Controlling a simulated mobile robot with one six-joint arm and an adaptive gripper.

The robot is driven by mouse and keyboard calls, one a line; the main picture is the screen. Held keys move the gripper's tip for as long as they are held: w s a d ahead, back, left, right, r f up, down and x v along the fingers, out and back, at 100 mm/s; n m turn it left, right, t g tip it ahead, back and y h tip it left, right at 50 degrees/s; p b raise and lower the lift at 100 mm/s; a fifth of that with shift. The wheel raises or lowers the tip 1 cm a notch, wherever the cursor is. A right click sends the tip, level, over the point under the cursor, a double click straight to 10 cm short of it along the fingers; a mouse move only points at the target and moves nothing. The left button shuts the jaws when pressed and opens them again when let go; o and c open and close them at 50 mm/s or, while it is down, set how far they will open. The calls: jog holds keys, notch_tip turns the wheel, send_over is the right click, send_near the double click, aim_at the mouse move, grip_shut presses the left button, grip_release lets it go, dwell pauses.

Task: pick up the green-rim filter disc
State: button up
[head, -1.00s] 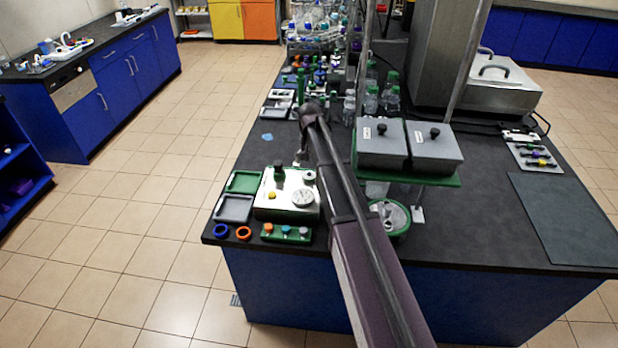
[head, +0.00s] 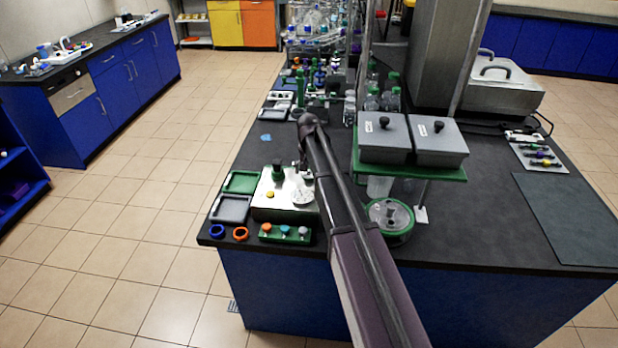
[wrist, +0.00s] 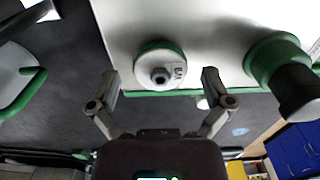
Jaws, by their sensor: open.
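The green-rim filter disc (wrist: 160,66) is in the wrist view, round and white with a green rim, a dark centre port and small lettering on its face. It lies on a pale, shiny surface that seems to be the top of the steel box (head: 268,205). My gripper (wrist: 161,76) is open, with one finger to each side of the disc and nothing held. The fingertips appear apart from it. In the head view my gripper (head: 303,166) hangs over the back right of the box, and I cannot make out the disc clearly there.
A dark knob with a green collar (wrist: 290,82) stands close to the right in the wrist view. In the head view, green and grey trays (head: 231,209) lie left of the box. A green rack (head: 286,234) is in front. Grey bins (head: 383,140) on a shelf stand right of my arm.

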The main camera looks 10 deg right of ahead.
aim_at(309, 172)
dwell(0.3)
jog(key=c, duration=0.8)
jog(key=shift+r, duration=0.15)
notch_tip(309, 172, up, 10)
jog(key=p, duration=1)
dwell(0.6)
jog(key=shift+r+p, duration=1.35)
jog(key=shift+p, duration=0.1)
